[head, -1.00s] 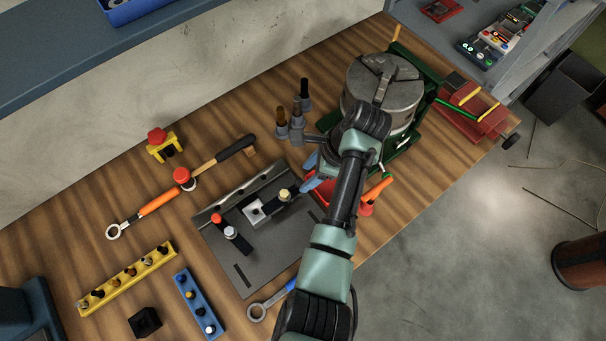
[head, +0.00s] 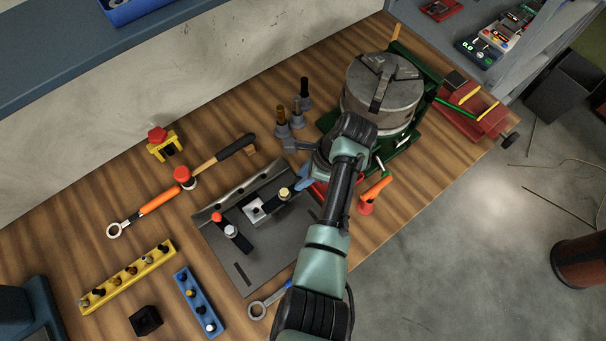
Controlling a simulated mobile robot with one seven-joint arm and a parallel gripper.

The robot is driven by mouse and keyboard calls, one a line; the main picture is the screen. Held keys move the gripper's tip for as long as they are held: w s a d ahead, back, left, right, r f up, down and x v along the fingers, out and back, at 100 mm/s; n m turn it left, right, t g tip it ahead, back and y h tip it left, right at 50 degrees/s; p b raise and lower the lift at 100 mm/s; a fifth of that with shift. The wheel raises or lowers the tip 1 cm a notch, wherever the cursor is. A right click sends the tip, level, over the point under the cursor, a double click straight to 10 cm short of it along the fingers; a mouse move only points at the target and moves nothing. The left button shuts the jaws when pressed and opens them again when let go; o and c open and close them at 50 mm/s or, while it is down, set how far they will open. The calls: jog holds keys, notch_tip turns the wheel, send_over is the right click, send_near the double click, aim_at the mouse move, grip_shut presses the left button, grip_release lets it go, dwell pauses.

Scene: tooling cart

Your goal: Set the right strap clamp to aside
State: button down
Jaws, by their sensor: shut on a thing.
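The dark fixture plate (head: 235,275) lies on the wooden bench with two strap clamps on it. The left strap clamp (head: 235,237) is a black bar with a red-topped post and a pale nut. The right strap clamp (head: 282,199) is a black bar with a yellow-topped stud, beside a pale square block (head: 256,210) on the plate. My gripper (head: 301,181) has its blue fingers shut on the right end of the right strap clamp, at the plate's upper right. My wrist and forearm hide part of that end and the red tray (head: 319,187) behind.
A round chuck (head: 382,95) on a green base stands behind my wrist. Several toolholders (head: 298,117) stand left of it. An orange-handled tool (head: 373,193) lies to the right. A wrench (head: 257,309) lies below the plate. Bare bench shows at the right front.

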jog(key=shift+w+n, duration=0.1)
jog(key=shift+n, duration=0.2)
jog(key=n+b, duration=0.1)
jog(key=w+n+g+b, duration=0.1)
jog(key=shift+a+f+n+b, duration=0.1)
jog(key=shift+a+n+b, duration=0.2)
jog(key=shift+a, duration=0.1)
jog(key=n+b, duration=0.1)
jog(key=w+a+n+g+b, duration=0.1)
jog(key=n, duration=0.1)
jog(key=shift+a+n+g+h+b, duration=0.1)
jog(key=shift+n+g+h+b, duration=0.2)
jog(key=shift+b, duration=0.05)
jog(key=n+b, duration=0.1)
jog(key=a+n+b, duration=0.1)
jog(key=n+g, duration=0.1)
jog(key=shift+w+a+n+h+b, duration=0.25)
jog(key=shift+n+h+b, duration=0.05)
jog(key=shift+h+b, duration=0.1)
jog(key=shift+a+n+g+h+b, duration=0.35)
jog(key=shift+a+n+b, duration=0.2)
jog(key=shift+n, duration=0.6)
jog(key=shift+a+n+g+h+b, duration=0.25)
jog(key=shift+a+n+h+b, duration=0.25)
jog(key=shift+n, duration=0.65)
jog(key=shift+s, duration=0.1)
jog(key=c, duration=0.7)
grip_release()
